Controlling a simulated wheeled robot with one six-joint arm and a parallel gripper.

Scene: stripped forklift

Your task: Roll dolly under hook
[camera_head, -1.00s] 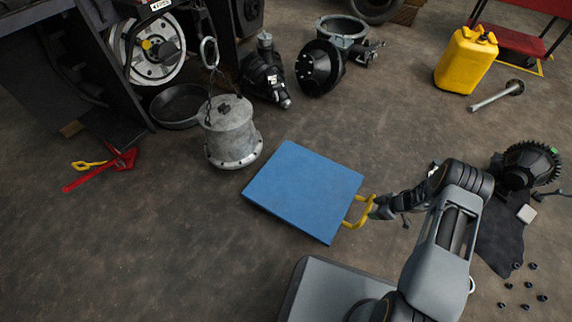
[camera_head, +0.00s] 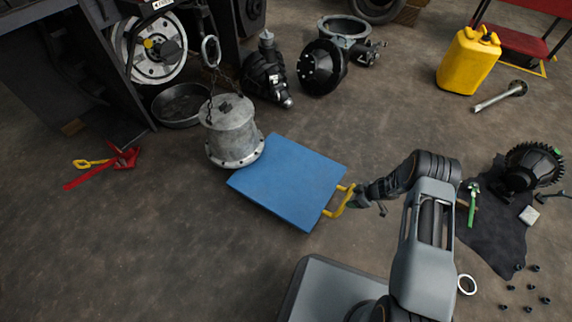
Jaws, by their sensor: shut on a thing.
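The dolly is a flat blue platform (camera_head: 285,182) on the floor with a yellow handle (camera_head: 340,203) at its right side. My gripper (camera_head: 353,199) is shut on the yellow handle. A grey metal drum-shaped part (camera_head: 231,133) hangs by chains from a steel hook ring (camera_head: 211,51) at the upper left. The dolly's upper left edge lies right beside the drum's flanged base, and the drum partly overlaps it in view. I cannot tell whether they touch or how high the drum is above the floor. The dolly's wheels are hidden.
A black round pan (camera_head: 180,104) and black machine parts (camera_head: 266,72) lie behind the drum. A red jack-like tool (camera_head: 124,159) is at left. A yellow jerrycan (camera_head: 469,60) stands at upper right. A dark mat (camera_head: 490,235) with tools lies at right. The floor at lower left is clear.

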